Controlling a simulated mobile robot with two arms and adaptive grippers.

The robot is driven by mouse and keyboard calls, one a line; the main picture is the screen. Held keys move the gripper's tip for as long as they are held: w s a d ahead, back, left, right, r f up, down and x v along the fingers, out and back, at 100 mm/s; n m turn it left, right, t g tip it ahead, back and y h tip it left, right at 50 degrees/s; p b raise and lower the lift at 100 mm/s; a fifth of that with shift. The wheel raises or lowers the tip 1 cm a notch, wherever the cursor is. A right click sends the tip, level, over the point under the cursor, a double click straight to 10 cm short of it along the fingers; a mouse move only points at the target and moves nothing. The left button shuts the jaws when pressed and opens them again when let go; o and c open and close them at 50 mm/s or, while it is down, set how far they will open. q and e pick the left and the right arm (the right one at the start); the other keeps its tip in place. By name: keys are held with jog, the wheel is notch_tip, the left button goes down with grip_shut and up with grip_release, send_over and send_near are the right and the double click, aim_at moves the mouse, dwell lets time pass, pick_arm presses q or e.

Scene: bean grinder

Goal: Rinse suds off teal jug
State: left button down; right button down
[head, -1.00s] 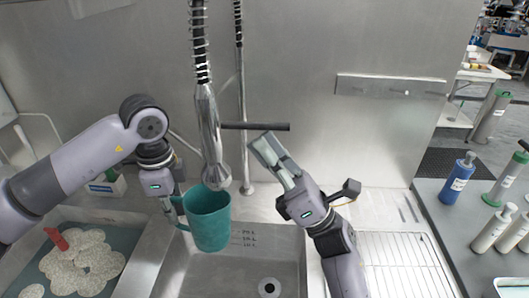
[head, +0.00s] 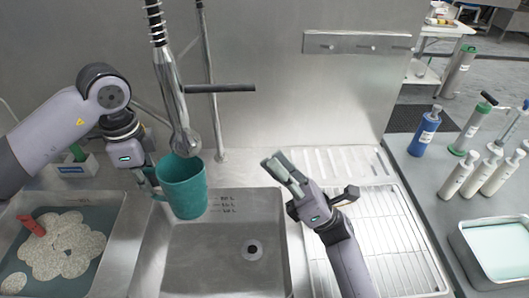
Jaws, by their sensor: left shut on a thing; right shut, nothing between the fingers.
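The teal jug (head: 184,190) is upright under the spray head (head: 185,140) of the hanging tap, over the back left of the sink basin (head: 215,262). My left gripper (head: 152,184) is shut on the jug at its left, handle side. No suds or running water can be made out, and the jug's inside is mostly hidden. My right gripper (head: 274,163) is shut and empty, to the right of the jug and above the sink's back right edge.
A dark horizontal lever (head: 220,88) sticks out right of the hose. A wire drying rack (head: 385,235) lies right of the basin. A left basin holds pale round pieces (head: 62,245) and a red item (head: 33,225). Several bottles (head: 425,132) stand on the right counter.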

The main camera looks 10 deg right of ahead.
pick_arm(q)
jog(key=shift+s+a, duration=0.1)
dwell(0.3)
jog(key=s+a+b, duration=0.1)
jog(key=s+a, duration=0.4)
jog(key=shift+s, duration=0.4)
jog(key=shift+a, duration=0.1)
dwell(1.3)
jog(key=s+a+r+p, duration=0.1)
jog(key=s+a+r, duration=0.2)
jog(key=r, duration=0.1)
jog(key=shift+s+a, duration=0.15)
jog(key=shift+s, duration=0.25)
dwell(1.3)
